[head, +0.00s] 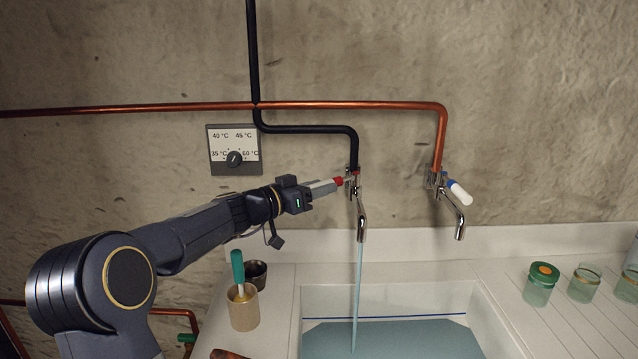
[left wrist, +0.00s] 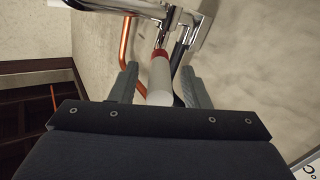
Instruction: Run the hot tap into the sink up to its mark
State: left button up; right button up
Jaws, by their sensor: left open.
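The hot tap (head: 361,215), marked by a red collar (head: 338,181), is on the left at the end of the black pipe. A thin stream of water (head: 356,290) runs from its spout into the white sink (head: 309,302). Water (head: 400,338) covers the sink's bottom, its surface below the blue mark line (head: 430,315) on the back wall. My left gripper (head: 328,186) is at the tap's lever. In the left wrist view the white lever (left wrist: 160,78) lies between the open fingers (left wrist: 160,85), with a gap showing on both sides. My right gripper is out of view.
A blue-collared tap (head: 459,212) with a white lever hangs to the right. A temperature dial (head: 234,158) is on the wall. A beige cup (head: 243,308) with a green-handled tool stands left of the sink. Glass jars (head: 583,285) stand on the right drainboard.

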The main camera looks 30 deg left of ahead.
pick_arm(q)
jog(key=shift+w+d, duration=0.1)
jog(key=shift+w, duration=0.1)
jog(key=shift+c, duration=0.2)
grip_shut()
jog(key=shift+w+a+f+h+b, duration=0.1)
jog(key=shift+a+f+h+b, duration=0.15)
jog(key=shift+b, duration=0.75)
jog(key=shift+r+m, duration=0.1)
jog(key=shift+m, duration=0.2)
jog(key=shift+r+h, duration=0.15)
jog(key=shift+h, duration=0.1)
jog(key=shift+o, duration=0.2)
grip_release()
